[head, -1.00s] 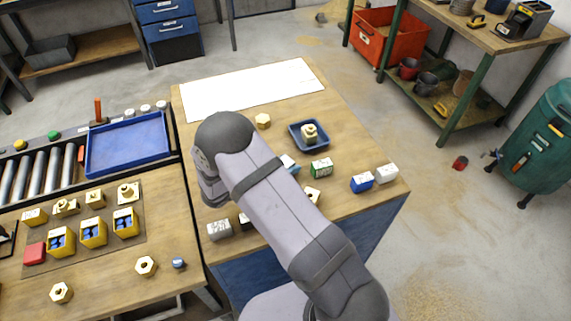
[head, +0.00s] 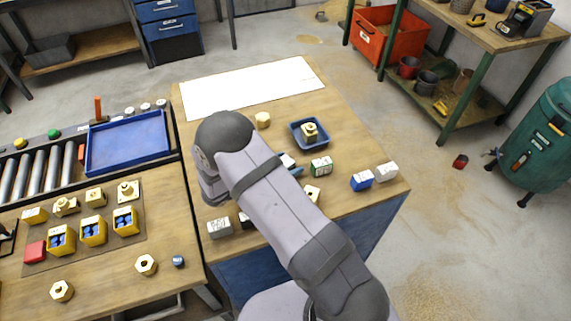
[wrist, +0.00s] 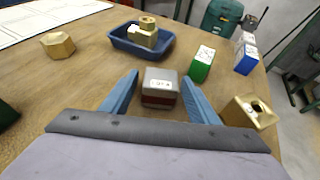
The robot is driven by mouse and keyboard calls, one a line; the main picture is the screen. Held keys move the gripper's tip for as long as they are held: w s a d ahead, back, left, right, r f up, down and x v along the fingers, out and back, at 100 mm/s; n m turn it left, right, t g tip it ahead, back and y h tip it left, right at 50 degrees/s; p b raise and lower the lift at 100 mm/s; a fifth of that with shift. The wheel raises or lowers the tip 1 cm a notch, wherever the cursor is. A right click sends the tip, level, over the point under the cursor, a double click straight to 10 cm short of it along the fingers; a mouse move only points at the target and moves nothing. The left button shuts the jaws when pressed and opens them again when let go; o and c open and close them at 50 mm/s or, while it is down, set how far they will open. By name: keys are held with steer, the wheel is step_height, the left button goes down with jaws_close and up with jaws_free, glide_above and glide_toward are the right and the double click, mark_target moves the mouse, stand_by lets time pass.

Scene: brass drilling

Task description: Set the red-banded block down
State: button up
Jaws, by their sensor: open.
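The red-banded block (wrist: 160,88) has a grey top with a small label and a dark red band. In the wrist view it stands upright on the wooden table (wrist: 85,73), between the two blue fingers of my gripper (wrist: 160,97). The fingers are open, with a gap on each side of the block. In the head view my arm hides most of the gripper; a pale corner of the block (head: 287,159) and one blue finger show beside the arm.
A small blue tray (head: 296,139) holding a brass part (head: 309,130) is behind the block. A green block (head: 321,166), a blue block (head: 361,181) and a white block (head: 387,172) stand to the right.

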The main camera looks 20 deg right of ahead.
steer(key=b+v, duration=0.4)
steer(key=v, duration=0.8)
steer(key=shift+s+d+r, duration=0.15)
steer(key=s+d+m+g+y+p, duration=0.1)
steer(key=s+m+g, duration=0.1)
steer(key=s, duration=0.1)
steer(key=s+d+r+m+g+y+p, duration=0.1)
steer(key=s+d+m+g, duration=0.1)
steer(key=s, duration=0.1)
steer(key=s+d+m+g+y+p, duration=0.1)
steer(key=s+m+g, duration=0.1)
steer(key=s, duration=0.1)
steer(key=shift+s+d+r, duration=0.1)
steer(key=shift+d+r, duration=0.1)
steer(key=s+m+y, duration=0.2)
steer(key=s+m, duration=0.1)
steer(key=s+m+g+y, duration=0.1)
steer(key=shift+s+d+f+b, duration=0.2)
steer(key=shift+f+b, duration=0.15)
steer(key=shift+f, duration=0.05)
steer(key=shift+s+a+f+m+t+y+b, duration=0.15)
steer(key=shift+s+a+m+t+y+b, duration=0.2)
steer(key=shift+s+m+y, duration=1.15)
steer(key=shift+s+a+f+m+t+y+b, duration=0.15)
steer(key=shift+a+m+t+y+b, duration=0.35)
steer(key=shift+m, duration=2.15)
steer(key=shift+s+a+f+m+t+y+b, duration=0.1)
steer(key=shift+s+m+y+b, duration=0.2)
steer(key=shift+s+m+y, duration=1.25)
